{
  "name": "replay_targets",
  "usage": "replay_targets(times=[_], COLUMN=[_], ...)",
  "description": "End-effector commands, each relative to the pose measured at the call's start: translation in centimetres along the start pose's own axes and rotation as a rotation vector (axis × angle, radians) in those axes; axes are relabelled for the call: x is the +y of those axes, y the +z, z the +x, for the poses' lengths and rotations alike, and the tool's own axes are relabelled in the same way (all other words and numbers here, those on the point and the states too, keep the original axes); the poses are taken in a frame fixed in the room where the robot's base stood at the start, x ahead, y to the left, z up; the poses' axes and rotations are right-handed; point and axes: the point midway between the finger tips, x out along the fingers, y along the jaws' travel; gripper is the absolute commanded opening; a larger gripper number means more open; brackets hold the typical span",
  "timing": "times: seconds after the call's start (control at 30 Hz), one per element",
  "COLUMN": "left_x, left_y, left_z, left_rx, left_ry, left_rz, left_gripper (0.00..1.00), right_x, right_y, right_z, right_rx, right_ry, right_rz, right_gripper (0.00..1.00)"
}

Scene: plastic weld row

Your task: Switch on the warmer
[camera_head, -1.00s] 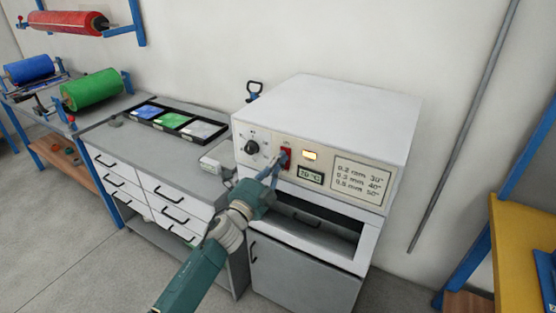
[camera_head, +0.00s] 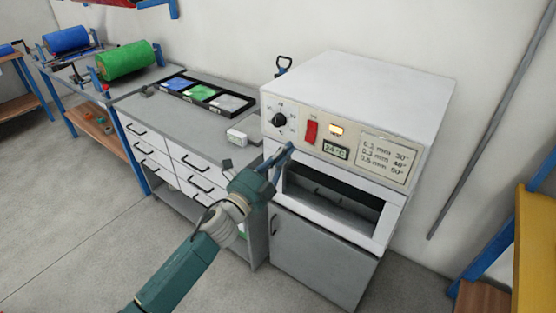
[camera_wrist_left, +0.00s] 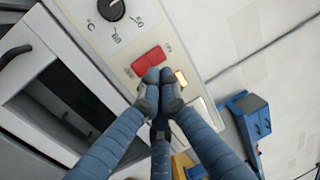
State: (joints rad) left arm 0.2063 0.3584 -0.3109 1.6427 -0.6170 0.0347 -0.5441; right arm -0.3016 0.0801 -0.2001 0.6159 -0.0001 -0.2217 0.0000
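The warmer (camera_head: 352,85) is a white box with a pale control panel above an open slot. Its red switch (camera_head: 310,132) is beside a lit orange lamp (camera_head: 336,130). A small display (camera_head: 336,151) below the lamp seems to read 24 °C. A black knob (camera_head: 279,121) is left of the switch. My left gripper (camera_head: 283,150) is just below and left of the switch and looks apart from it. In the left wrist view its fingertips are together and empty, overlapping the lower edge of the red switch (camera_wrist_left: 148,60). My right gripper is not in view.
A grey drawer bench (camera_head: 160,122) stands left of the warmer, with a black tray (camera_head: 247,107) of coloured samples and a small white box (camera_head: 236,138). Green (camera_head: 127,61) and blue (camera_head: 67,39) rolls are further left. A yellow surface (camera_head: 535,245) is at the right.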

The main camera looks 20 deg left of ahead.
Motion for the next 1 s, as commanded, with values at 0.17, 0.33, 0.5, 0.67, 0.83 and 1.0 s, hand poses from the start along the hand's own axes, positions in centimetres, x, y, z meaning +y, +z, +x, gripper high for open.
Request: replay_targets(times=[0.17, 0.33, 0.5, 0.67, 0.83, 1.0], left_x=[-0.3, -0.6, -0.7, -0.6, 0.0, 6.6], left_y=[-0.1, 0.0, 0.0, 0.0, 0.2, 1.9], left_z=[-2.6, -3.4, -3.4, -3.4, -3.5, -5.0], left_rx=[0.001, 0.0, 0.0, 0.0, -0.006, -0.072], left_ry=[0.001, 0.002, 0.001, 0.001, 0.012, 0.121], left_rz=[-0.001, -0.001, -0.001, -0.001, -0.012, -0.131], left_gripper=[0.0, 0.0, 0.0, 0.0, 0.0, 0.0], right_x=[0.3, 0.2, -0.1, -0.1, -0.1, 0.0], right_y=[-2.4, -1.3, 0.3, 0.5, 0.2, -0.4], right_z=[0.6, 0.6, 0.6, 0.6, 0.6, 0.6], right_rx=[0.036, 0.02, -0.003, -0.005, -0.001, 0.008], right_ry=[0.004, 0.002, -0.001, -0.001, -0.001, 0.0], right_rz=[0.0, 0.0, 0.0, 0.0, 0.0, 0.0], right_gripper=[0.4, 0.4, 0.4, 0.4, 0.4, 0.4])
